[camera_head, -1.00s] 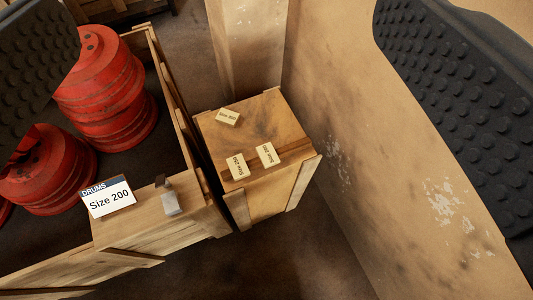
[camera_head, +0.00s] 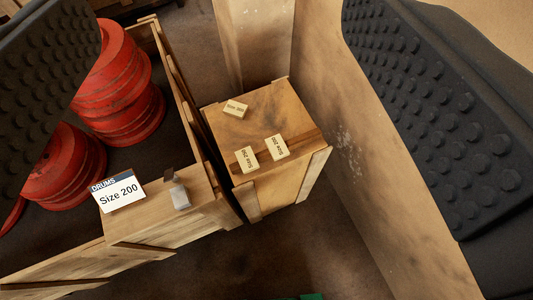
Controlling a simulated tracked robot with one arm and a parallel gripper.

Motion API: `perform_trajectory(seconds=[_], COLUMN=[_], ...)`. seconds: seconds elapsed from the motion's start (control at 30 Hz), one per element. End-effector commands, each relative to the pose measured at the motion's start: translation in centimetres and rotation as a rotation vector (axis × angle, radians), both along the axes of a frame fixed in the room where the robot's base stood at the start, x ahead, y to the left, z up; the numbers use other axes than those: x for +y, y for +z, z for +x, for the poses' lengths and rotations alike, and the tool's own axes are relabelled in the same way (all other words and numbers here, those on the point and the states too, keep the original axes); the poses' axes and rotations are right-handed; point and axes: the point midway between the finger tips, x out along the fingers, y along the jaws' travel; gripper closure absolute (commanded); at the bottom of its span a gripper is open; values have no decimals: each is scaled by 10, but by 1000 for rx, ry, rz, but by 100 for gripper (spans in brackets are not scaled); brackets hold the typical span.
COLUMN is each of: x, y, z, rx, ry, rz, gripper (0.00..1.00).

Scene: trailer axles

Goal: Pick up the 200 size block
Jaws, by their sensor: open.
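The Size 200 block (camera_head: 277,147) is a small pale block with dark lettering. It lies on top of a wooden crate (camera_head: 262,193), at the right of two similar blocks. The Size 250 block (camera_head: 247,158) lies just left of it, and the block that seems to read Size 300 (camera_head: 236,109) lies farther back. My gripper (camera_head: 240,180) is open and empty, its two black studded fingers wide apart at the left and right of the view. The blocks show between the fingers, apart from them.
A large wooden bin (camera_head: 150,222) with red drums (camera_head: 122,95) stands at the left, bearing a "DRUMS Size 200" card (camera_head: 118,191) and a metal latch. A tan wall (camera_head: 350,150) runs close along the crate's right side. A green bit shows at the bottom edge.

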Motion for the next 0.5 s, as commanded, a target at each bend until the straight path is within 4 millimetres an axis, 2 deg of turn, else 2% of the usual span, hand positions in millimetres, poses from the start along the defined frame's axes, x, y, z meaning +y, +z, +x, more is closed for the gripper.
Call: perform_trajectory(seconds=[0.17,0.23,0.3,0.5], x=[2,4,6,4], y=[-88,-132,-171,-268], z=[48,67,81,113], rx=[175,262,340,517], ry=[43,53,54,-7], rz=[269,429,597,1088], gripper=[29,29,29,29])
